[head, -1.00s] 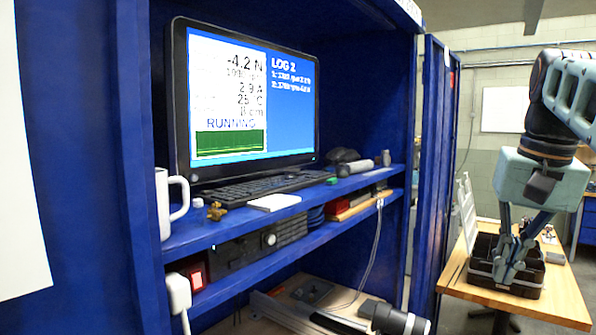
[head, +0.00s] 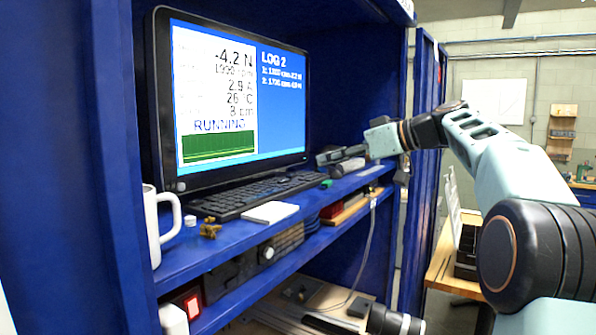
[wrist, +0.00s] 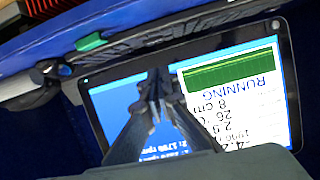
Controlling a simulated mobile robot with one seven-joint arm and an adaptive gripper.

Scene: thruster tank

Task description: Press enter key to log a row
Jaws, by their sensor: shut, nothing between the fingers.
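The black keyboard (head: 255,194) lies on the blue shelf in front of the monitor (head: 240,95). Its enter key is too small to pick out. The monitor shows RUNNING and LOG 2 with two rows; it also fills much of the wrist view (wrist: 235,95), upside down. My gripper (head: 321,159) is shut and empty. It reaches in from the right, near the monitor's lower right corner and above the shelf by the keyboard's right end. In the wrist view its closed fingertips (wrist: 156,82) appear in front of the screen. No contact with the keyboard shows.
A white mug (head: 155,225), a brass part (head: 210,229) and a white pad (head: 270,212) sit along the shelf front. A small green item (wrist: 90,42) is near the keyboard. The blue cabinet's side wall stands just right of the shelf, close to my arm.

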